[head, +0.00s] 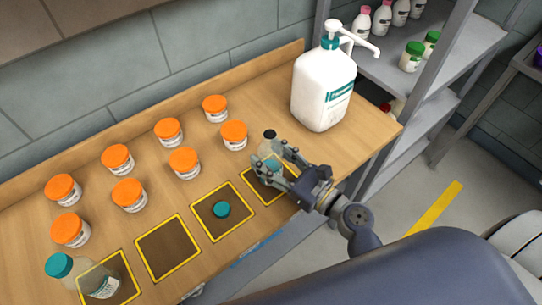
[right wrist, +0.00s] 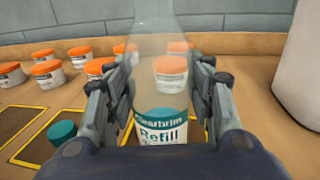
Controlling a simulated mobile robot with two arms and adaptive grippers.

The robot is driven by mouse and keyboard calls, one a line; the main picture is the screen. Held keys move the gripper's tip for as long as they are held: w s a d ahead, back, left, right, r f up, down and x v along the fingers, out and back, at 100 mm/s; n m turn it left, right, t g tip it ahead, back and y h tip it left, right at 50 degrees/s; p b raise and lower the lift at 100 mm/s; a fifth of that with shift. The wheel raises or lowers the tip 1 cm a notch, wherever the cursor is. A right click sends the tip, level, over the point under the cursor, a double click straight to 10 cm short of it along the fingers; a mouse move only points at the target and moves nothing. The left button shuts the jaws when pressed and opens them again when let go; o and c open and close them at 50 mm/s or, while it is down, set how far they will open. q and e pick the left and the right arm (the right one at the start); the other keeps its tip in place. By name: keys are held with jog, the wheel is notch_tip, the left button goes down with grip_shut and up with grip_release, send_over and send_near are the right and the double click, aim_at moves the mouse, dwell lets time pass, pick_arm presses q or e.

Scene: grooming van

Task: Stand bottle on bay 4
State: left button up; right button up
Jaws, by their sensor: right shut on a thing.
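My right gripper (head: 278,168) is shut on a clear bottle with a white and teal "Refill" label (right wrist: 160,128), above or at the rightmost yellow-outlined bay (head: 248,173). The bottle looks upright; its neck runs out of the right wrist view at the top. I cannot tell whether its base touches the bay. The bay to its left (head: 238,232) bears a teal cap (head: 222,209), also in the right wrist view (right wrist: 62,132). The following bay (head: 168,248) is empty. No bay numbers are readable. My left gripper is out of view.
Several orange-lidded jars (head: 169,131) stand in two rows behind the bays. A large white pump bottle (head: 322,90) stands at the right of the wooden counter (head: 255,100). A grey shelf (head: 385,62) with small bottles stands beyond the counter's right end.

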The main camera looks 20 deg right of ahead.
jog(key=shift+f, duration=0.15)
jog(key=o, duration=1.1)
jog(key=shift+o, duration=0.2)
jog(key=b+v, duration=0.4)
jog(key=v, duration=0.7)
jog(key=shift+a, duration=0.1)
jog(key=shift+s+d+r, duration=0.25)
jog(key=shift+s+d, duration=0.05)
jog(key=shift+s, duration=0.2)
